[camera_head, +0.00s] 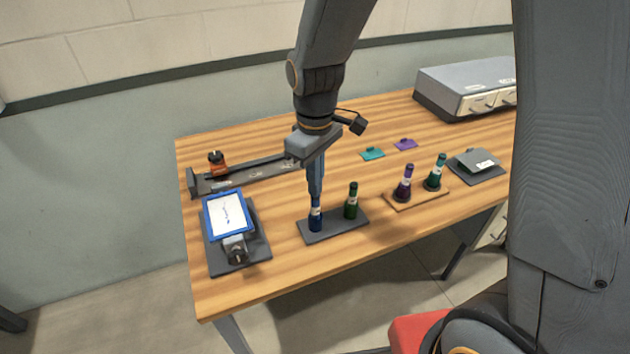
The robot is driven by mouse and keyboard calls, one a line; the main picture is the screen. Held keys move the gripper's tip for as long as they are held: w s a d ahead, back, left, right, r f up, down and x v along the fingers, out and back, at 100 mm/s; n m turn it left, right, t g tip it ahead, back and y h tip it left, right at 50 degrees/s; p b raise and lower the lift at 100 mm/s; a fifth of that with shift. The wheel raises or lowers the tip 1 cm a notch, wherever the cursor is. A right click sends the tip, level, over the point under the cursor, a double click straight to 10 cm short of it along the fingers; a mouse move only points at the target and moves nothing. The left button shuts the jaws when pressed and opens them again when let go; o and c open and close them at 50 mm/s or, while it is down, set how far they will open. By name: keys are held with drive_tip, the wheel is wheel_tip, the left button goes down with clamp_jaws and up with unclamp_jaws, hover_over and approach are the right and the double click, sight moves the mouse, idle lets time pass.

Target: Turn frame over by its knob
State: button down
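The blue-rimmed frame (228,215) with a white panel and a dark squiggle lies face up, slightly tilted, over a dark grey base plate (258,255) at the table's left front. Its knob (236,252), a grey block with a dark round end, sits at the frame's near edge. My gripper (316,192) points down well to the right of the frame, right over a blue bottle-shaped piece (315,218). The fingers overlap the bottle's neck in this view. I cannot tell whether they grip it or how far they are apart.
A green bottle (352,203) shares the grey tray (344,232). Purple (404,184) and teal (435,174) bottles stand on a wooden tray (417,201). A dark rail (259,177) with an orange knob piece (216,160) lies behind the frame. A grey drawer box (467,82) stands at back right.

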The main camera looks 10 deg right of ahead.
idle(0.6)
wheel_tip(320, 180, up, 8)
drive_tip(key=p, duration=0.6)
drive_tip(key=shift+p, duration=0.4)
drive_tip(key=shift+f, duration=0.1)
drive_tip(key=s+d+f+m+b, duration=0.2)
drive_tip(key=s+d+m+b, duration=0.1)
drive_tip(key=d, duration=0.3)
drive_tip(key=s+d+f+m+t+b, duration=0.1)
drive_tip(key=s+d+f+m+b, duration=0.2)
drive_tip(key=d+m, duration=0.3)
drive_tip(key=shift+s+d+f+b, duration=0.15)
drive_tip(key=shift+s+d+b, duration=0.2)
drive_tip(key=shift+s+b, duration=0.5)
drive_tip(key=c, duration=2.5)
unclamp_jaws()
